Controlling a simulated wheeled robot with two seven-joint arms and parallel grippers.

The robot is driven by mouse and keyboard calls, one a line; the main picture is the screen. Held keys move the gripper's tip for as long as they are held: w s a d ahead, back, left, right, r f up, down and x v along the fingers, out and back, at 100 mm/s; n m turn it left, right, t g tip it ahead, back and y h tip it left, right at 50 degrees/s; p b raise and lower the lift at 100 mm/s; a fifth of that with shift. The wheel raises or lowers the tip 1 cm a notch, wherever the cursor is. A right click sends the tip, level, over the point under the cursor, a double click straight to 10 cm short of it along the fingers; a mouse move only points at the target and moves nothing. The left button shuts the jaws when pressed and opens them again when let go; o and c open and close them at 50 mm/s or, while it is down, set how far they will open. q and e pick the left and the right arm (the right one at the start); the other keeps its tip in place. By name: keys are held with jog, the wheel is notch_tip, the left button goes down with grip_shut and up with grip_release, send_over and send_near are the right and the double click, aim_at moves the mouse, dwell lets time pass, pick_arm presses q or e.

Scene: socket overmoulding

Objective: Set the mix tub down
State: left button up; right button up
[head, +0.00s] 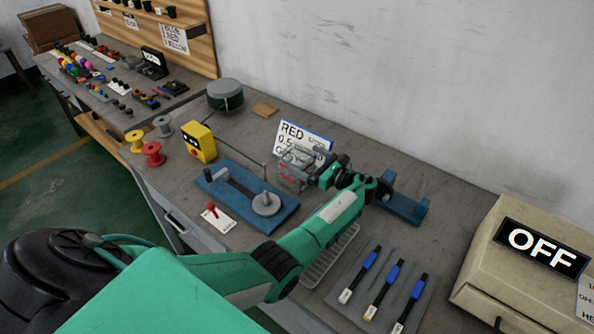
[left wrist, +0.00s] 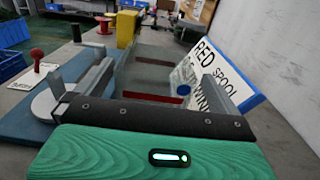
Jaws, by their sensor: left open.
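A see-through, box-like tub with red marks, which looks like the mix tub (head: 289,174), is at my left gripper (head: 297,165) in the head view, in front of the white RED sign. In the left wrist view the tub (left wrist: 158,78) shows as a faint clear shape with a red strip, between the fingers. My left gripper (left wrist: 158,82) is open, its two grey fingers wide apart on either side. I cannot tell whether a finger touches the tub or whether its base is on the bench. My right gripper is not in view.
A blue base with a round grey disc (head: 267,203) lies left of the gripper, a yellow box (head: 198,141) beyond it. A blue fixture (head: 404,208) stands right. Brushes (head: 382,298) lie in front; a beige OFF box (head: 525,262) is at right. The sign (head: 304,138) stands close behind.

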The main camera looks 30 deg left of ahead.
aim_at(286, 149)
pick_arm(q)
jog(key=a, duration=0.2)
jog(key=a+p, duration=0.1)
jog(key=a, duration=0.1)
jog(key=shift+s+r, duration=0.1)
jog(key=shift+r, duration=0.1)
jog(key=shift+a+f, duration=0.15)
jog(key=shift+a, duration=0.15)
jog(key=c, duration=1.3)
jog(key=shift+o, duration=0.2)
